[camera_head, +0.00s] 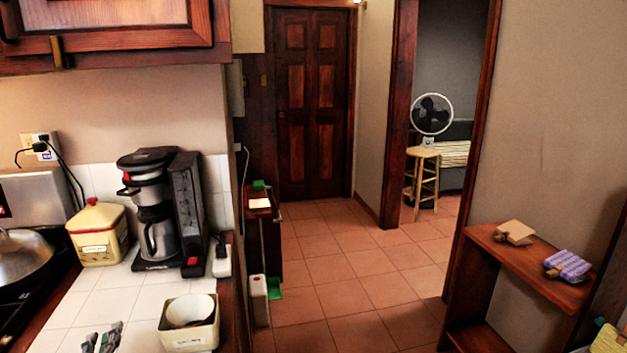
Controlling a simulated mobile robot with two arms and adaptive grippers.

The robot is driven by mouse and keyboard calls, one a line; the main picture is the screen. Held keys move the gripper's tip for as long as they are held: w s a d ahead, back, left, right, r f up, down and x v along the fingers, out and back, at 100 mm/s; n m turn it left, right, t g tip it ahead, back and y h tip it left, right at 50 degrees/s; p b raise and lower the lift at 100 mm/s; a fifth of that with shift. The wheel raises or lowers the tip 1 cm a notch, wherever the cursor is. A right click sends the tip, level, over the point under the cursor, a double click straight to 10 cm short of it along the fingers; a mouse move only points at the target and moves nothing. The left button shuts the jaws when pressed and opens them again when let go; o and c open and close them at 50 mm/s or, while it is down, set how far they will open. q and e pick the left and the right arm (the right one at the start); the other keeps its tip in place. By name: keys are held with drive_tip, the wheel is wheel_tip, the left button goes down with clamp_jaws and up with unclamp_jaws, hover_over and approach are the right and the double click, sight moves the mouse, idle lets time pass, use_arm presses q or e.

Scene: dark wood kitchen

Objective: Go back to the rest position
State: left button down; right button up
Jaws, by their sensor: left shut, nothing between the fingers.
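My left gripper (103,338) shows at the bottom edge on the left, in front of the white tiled counter (85,305). Only its grey finger parts are in the picture, and the rest is cut off. It is shut with nothing in it. It is to the left of a cream square container with a white bowl in it (190,311). My right gripper is not in view.
A coffee maker (150,205) and a yellow-and-red canister (98,232) stand on the counter. A pan (22,258) is at the far left. A wooden shelf (530,268) stands at the right. The tiled floor (345,262) between is mostly clear, leading to a doorway and a closed door (311,105).

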use_arm(q)
drive_tip(key=s+d+f+n+g+h, duration=0.2)
drive_tip(key=s+d+f+n+g, duration=0.5)
drive_tip(key=s+f, duration=0.6)
drive_tip(key=s+d+f+n+g+h, duration=0.1)
drive_tip(key=s+d+f+g+h, duration=0.2)
drive_tip(key=s+d, duration=0.45)
drive_tip(key=s+d+f+g+h, duration=0.2)
drive_tip(key=s+d+f+g, duration=0.1)
drive_tip(key=s+d, duration=0.45)
wheel_tip(320, 180, down, 27)
drive_tip(key=s, duration=0.3)
drive_tip(key=s+a+f+g, duration=0.1)
drive_tip(key=s+a+f, duration=0.1)
drive_tip(key=s+f, duration=0.5)
drive_tip(key=s+a+f+g, duration=0.1)
drive_tip(key=s+f, duration=0.7)
drive_tip(key=s, duration=0.1)
drive_tip(key=shift+a, duration=0.35)
